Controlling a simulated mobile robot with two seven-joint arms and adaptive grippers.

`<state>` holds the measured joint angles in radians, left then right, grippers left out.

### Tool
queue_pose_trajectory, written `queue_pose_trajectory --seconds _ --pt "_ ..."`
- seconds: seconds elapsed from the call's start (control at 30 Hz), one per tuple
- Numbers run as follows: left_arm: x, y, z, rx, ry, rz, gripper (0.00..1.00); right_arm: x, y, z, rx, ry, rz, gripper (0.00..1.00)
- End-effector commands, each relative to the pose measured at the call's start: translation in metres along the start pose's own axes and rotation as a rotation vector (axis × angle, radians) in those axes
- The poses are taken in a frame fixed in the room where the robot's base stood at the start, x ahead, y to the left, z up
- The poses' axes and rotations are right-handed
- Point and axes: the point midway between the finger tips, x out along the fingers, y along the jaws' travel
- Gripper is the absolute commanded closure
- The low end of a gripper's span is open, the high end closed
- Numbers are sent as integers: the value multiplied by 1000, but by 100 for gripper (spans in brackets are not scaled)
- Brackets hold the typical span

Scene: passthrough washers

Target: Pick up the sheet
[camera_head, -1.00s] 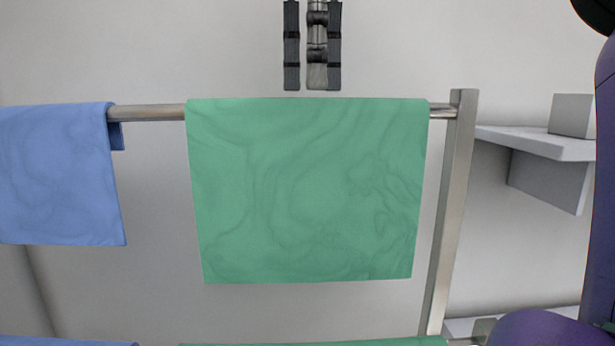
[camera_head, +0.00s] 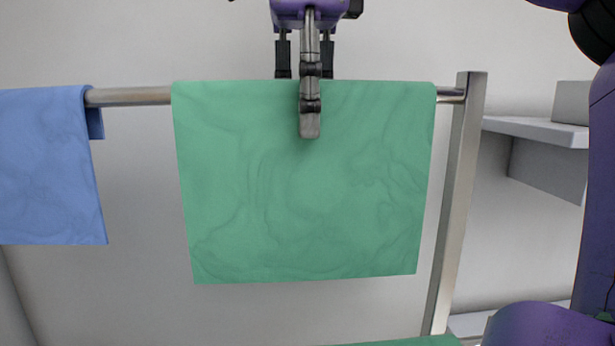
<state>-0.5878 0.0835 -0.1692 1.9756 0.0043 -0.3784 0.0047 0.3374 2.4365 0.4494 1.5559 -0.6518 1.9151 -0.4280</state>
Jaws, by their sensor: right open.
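A green sheet (camera_head: 300,205) hangs folded over a metal rail in the middle of the head view. Its front side hangs flat with a few faint creases. My right gripper (camera_head: 307,104) points down over the sheet's top edge, near the middle. One finger is in front of the sheet; the other two go down behind its top edge, where their tips are hidden. The gripper is open and straddles the sheet and rail. I cannot tell whether any finger touches the cloth. My left gripper is not in view.
A blue sheet (camera_head: 48,165) hangs on the same rail (camera_head: 128,97) at the left. A metal post (camera_head: 455,200) holds the rail's right end. A grey wall shelf (camera_head: 535,131) with a box is at the right. More green cloth (camera_head: 415,341) shows at the bottom edge.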

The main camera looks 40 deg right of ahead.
Motion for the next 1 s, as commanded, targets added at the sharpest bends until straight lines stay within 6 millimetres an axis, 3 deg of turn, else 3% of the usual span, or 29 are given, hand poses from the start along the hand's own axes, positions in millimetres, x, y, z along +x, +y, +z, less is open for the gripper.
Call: queue_pose_trajectory --seconds 0.27,0.67,1.0 --pt "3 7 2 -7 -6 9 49 5 0 0 0 0 0 48" --pt "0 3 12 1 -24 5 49 5 0 0 0 0 0 98" --pt "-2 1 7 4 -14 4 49 4 0 0 0 0 0 100"
